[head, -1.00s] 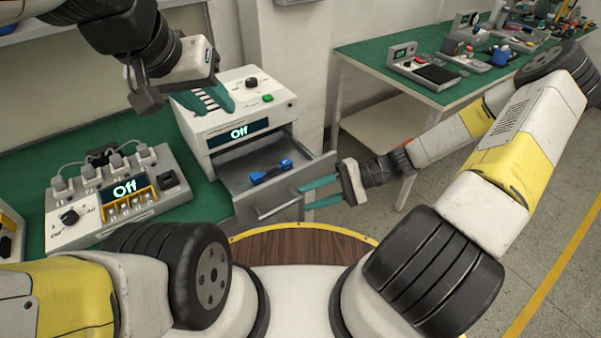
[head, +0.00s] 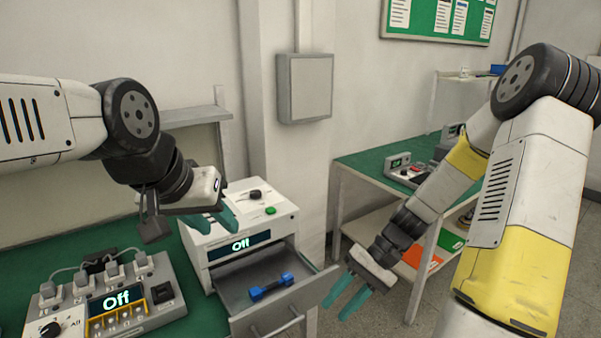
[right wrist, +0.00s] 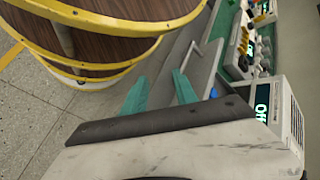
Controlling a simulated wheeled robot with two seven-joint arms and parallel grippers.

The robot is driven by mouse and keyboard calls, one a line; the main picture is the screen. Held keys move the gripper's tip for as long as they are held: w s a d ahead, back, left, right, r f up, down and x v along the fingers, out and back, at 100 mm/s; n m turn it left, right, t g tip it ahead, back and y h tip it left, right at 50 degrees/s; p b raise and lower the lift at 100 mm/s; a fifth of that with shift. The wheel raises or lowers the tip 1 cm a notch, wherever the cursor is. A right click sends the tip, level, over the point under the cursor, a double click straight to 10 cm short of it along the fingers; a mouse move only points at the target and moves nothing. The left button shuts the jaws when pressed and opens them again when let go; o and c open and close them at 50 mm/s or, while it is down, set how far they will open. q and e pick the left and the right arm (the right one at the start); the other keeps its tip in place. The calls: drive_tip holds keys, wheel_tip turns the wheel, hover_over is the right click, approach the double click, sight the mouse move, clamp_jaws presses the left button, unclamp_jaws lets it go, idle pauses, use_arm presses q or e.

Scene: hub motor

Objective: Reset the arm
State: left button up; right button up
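My left gripper (head: 222,226) has teal fingers and hangs over the top left part of the white box (head: 245,220) in the head view. Its fingers look apart, with nothing between them. My right gripper (head: 333,312) is at the right of the box's pulled-out drawer (head: 240,306), near its front corner. Its fingers are apart and empty. They also show open in the right wrist view (right wrist: 155,82), near the drawer front. A blue dumbbell-shaped part (head: 270,287) lies in the drawer. The box display reads "Off".
A grey switch panel (head: 70,328) with several plugs and an "Off" display stands on the green bench at left. A green-topped table (head: 365,163) stands at right. The round wooden-topped base with yellow rims (right wrist: 95,65) shows in the right wrist view.

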drive_tip(key=s+d+r+t+h, duration=0.1)
drive_tip(key=r+t+h, duration=0.1)
drive_tip(key=r, duration=0.6)
drive_tip(key=s+d+r+n+t+h, duration=0.1)
drive_tip(key=s+d+r+t+h, duration=0.1)
drive_tip(key=r+t, duration=0.3)
drive_tip(key=s+d+r+t+h, duration=0.1)
drive_tip(key=d+r+t+h, duration=0.1)
drive_tip(key=r, duration=0.9)
drive_tip(key=shift+s+d+r+n+t, duration=0.25)
drive_tip(key=shift+r+n+t, duration=0.1)
drive_tip(key=shift+t, duration=0.35)
